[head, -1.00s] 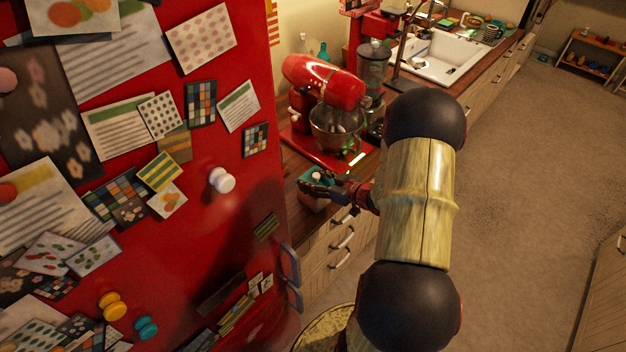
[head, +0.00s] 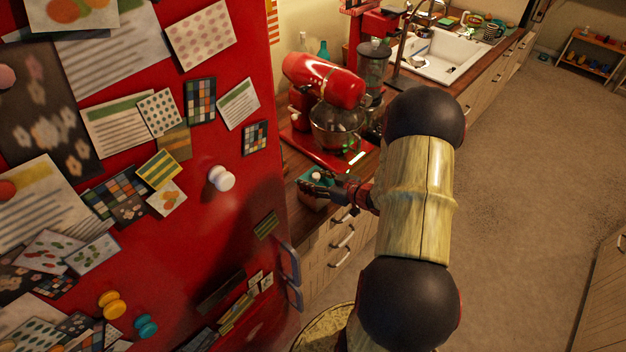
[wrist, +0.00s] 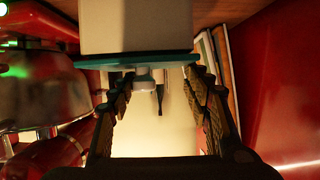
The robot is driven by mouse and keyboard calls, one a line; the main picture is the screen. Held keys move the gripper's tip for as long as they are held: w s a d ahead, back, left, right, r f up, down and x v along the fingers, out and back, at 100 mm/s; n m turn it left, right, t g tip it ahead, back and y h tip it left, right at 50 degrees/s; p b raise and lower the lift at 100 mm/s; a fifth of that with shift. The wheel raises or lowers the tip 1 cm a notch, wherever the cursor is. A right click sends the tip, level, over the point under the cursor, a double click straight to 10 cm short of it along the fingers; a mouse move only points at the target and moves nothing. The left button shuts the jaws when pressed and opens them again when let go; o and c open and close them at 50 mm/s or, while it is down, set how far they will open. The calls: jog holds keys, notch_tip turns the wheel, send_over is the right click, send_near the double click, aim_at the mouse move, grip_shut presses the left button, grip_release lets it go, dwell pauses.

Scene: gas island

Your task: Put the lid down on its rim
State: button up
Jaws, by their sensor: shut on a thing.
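The lid (wrist: 136,62) is a flat teal disc with a pale knob (wrist: 145,78), seen edge-on in the wrist view. It lies against the end of a white container (wrist: 136,25); I cannot tell whether it is fully seated on the rim. In the head view the teal lid (head: 322,174) shows partly behind my gripper (head: 316,187), on the counter by the fridge. My gripper also shows in the wrist view (wrist: 158,80), its fingers apart on either side of the knob, with tips at the lid. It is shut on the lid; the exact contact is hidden.
A red stand mixer (head: 325,82) with a metal bowl (head: 338,126) stands close behind the container. The red fridge (head: 225,225) with papers and magnets is close on the left. The wooden counter (head: 297,165) is narrow here. Open floor (head: 530,200) lies to the right.

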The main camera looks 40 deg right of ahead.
jog(key=shift+f, duration=0.15)
jog(key=o, duration=1.2)
jog(key=shift+c, duration=0.2)
jog(key=shift+r+p, duration=3.05)
jog(key=shift+r, duration=0.5)
jog(key=shift+s+f, duration=0.1)
